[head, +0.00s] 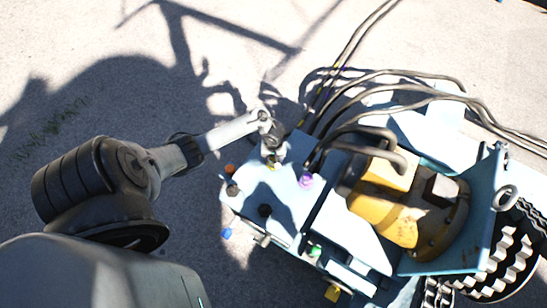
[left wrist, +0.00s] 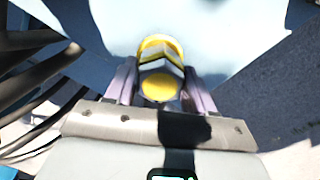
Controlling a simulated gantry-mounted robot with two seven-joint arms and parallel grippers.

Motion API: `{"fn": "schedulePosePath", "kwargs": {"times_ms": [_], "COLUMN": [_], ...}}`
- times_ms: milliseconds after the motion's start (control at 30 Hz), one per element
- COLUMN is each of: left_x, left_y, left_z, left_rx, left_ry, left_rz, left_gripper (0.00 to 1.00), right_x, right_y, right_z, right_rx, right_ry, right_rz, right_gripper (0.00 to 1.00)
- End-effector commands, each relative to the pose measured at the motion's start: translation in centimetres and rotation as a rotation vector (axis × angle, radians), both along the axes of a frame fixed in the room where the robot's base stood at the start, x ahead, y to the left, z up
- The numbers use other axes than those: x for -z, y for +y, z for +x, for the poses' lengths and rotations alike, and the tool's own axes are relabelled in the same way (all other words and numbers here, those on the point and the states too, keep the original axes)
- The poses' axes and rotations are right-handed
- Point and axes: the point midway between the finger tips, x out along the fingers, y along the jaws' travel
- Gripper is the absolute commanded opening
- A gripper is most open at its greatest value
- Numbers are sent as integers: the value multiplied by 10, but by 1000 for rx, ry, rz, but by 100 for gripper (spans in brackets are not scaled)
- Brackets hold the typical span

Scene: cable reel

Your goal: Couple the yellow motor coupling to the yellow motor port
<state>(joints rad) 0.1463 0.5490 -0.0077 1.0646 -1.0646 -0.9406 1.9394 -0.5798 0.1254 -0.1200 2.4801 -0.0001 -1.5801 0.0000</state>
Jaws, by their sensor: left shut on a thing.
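In the left wrist view, the yellow motor coupling (left wrist: 157,87) sits between the two fingers of my left gripper (left wrist: 161,82), which is shut on it. Its near end is a yellow disc, with a pale metallic angular body beyond it. Just past that body is a yellow ring (left wrist: 158,42), which looks like the yellow motor port, against the pale blue panel (left wrist: 210,35). The coupling is roughly in line with the ring; I cannot tell whether they touch or are joined. In the head view, my left gripper (head: 272,143) is over the machine's upper left corner. My right gripper is not in view.
The pale blue machine (head: 335,225) has orange (head: 230,169), purple (head: 305,181) and green (head: 315,251) fittings near the gripper. Several dark hoses (head: 350,95) arch up beside it on the right. A yellow reel drive (head: 405,205) stands further right. The paved ground at left is open.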

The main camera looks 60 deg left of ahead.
Motion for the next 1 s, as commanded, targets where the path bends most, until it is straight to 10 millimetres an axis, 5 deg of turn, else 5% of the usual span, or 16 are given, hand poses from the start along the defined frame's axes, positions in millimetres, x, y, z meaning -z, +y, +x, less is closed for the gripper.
{"fn": "schedulePosePath", "kwargs": {"times_ms": [33, 67, 233, 633, 1000], "left_x": [1, 0, 0, -7, -67], "left_y": [0, 0, 0, 0, 0], "left_z": [1, 1, 0, 0, 1], "left_rx": [0, 0, -1, -1, -2], "left_ry": [-1, -1, -1, 0, -3], "left_rz": [0, 0, 0, 0, -1], "left_gripper": [17, 58, 83, 83, 83], "right_x": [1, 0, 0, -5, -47], "right_y": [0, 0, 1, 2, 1], "right_z": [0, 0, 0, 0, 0], "right_rx": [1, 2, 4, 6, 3], "right_ry": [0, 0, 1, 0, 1], "right_rz": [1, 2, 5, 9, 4], "right_gripper": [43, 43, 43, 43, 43]}}
